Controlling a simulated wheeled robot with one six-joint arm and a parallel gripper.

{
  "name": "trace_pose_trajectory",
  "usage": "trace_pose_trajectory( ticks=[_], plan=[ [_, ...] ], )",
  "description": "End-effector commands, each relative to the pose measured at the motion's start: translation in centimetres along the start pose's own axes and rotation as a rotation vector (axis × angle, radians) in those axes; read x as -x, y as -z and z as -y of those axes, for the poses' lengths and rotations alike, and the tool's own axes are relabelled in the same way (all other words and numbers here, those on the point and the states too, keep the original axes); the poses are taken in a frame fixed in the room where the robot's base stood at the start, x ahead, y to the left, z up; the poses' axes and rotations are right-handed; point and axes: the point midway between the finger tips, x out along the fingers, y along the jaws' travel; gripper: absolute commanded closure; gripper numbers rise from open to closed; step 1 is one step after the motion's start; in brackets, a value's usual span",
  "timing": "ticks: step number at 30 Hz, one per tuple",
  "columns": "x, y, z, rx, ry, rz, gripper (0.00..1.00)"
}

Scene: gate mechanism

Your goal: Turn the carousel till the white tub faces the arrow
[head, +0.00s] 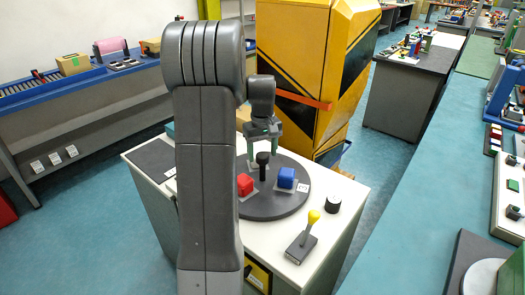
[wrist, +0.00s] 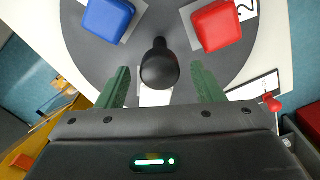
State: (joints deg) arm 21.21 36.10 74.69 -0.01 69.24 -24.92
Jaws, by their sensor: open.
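The carousel is a dark grey round disc (head: 270,208) on a white-topped cabinet; it also shows in the wrist view (wrist: 85,45). A black knob (wrist: 159,65) stands upright near its middle. A red tub (head: 245,184) and a blue tub (head: 286,178) sit on pale pads on the disc; the wrist view shows the red tub (wrist: 216,26) and blue tub (wrist: 108,20). My gripper (head: 264,157) is open over the disc, its green fingers either side of the knob with gaps. A white patch (wrist: 152,99) shows between the fingers; I cannot tell whether it is the white tub. I cannot make out the arrow.
A yellow-handled lever (head: 308,228) on a dark base and a short black cylinder (head: 333,205) stand on the cabinet right of the disc. A tall yellow-and-black cabinet (head: 300,60) rises close behind. Teal floor (head: 385,165) is clear to the right.

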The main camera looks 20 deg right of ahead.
Motion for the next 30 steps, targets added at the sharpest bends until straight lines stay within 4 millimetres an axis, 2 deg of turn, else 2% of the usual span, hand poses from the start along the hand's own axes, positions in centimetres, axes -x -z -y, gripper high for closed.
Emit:
trace_pose_trajectory(
  ticks=[4,13,30],
  plan=[
    [0.02,0.01,0.0,0.0,0.0,0.0,0.41],
    [0.05,0.01,0.0,0.0,0.0,0.0,1.0],
    [0.14,0.04,-0.01,0.097,0.0,-0.001,1.0]
  ],
)
